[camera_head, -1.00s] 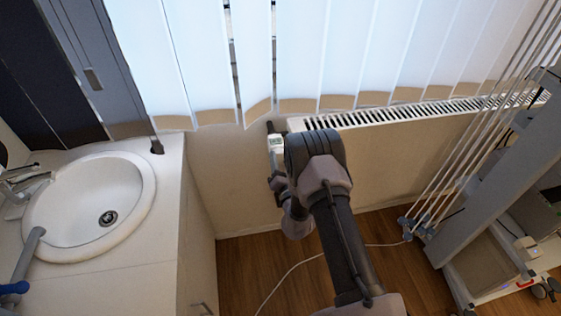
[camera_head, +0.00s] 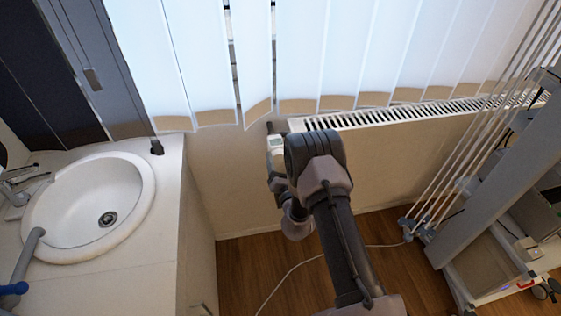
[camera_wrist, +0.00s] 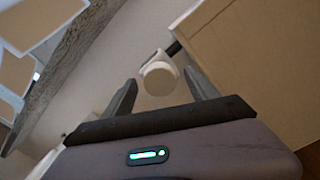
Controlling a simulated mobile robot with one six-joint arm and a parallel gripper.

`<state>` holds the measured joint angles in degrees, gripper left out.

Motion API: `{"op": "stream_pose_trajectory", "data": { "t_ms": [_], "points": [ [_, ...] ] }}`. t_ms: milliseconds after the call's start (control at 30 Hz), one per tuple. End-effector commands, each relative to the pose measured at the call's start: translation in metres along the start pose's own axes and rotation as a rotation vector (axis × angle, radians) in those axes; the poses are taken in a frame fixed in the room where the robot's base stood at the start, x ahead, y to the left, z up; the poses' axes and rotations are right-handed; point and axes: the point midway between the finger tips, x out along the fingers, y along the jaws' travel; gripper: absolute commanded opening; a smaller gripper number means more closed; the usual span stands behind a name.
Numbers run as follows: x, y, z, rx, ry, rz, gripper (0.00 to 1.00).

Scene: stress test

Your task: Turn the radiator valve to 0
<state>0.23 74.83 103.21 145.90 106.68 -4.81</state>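The radiator valve (camera_wrist: 160,80) is a round white knob in the wrist view, on a short white body with a dark joint beside the radiator. My gripper (camera_wrist: 161,76) is open, one dark finger on each side of the knob. The knob appears between the fingertips; whether either finger touches it I cannot tell. No number on the valve is readable. In the head view my arm reaches to the radiator's left end and hides most of the gripper.
The white radiator (camera_head: 420,112) runs along the wall under vertical blinds (camera_head: 340,50). A counter with a round sink (camera_head: 75,235) stands on the left. A grey wheeled stand (camera_head: 490,185) with hanging cords is on the right. A thin cable crosses the wooden floor (camera_head: 245,270).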

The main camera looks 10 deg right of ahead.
Motion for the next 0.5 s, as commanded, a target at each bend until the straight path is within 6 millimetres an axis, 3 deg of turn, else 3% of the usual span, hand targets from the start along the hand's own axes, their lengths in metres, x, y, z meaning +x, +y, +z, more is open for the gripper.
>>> {"op": "stream_pose_trajectory", "data": {
  "t_ms": [267, 367, 500],
  "points": [
    [-0.003, 0.0, 0.0, 0.001, 0.001, 0.0, 0.67],
    [-0.017, 0.001, 0.001, 0.001, 0.003, 0.0, 0.67],
    [-0.06, 0.001, 0.002, 0.002, 0.006, -0.003, 0.67]
  ]
}}
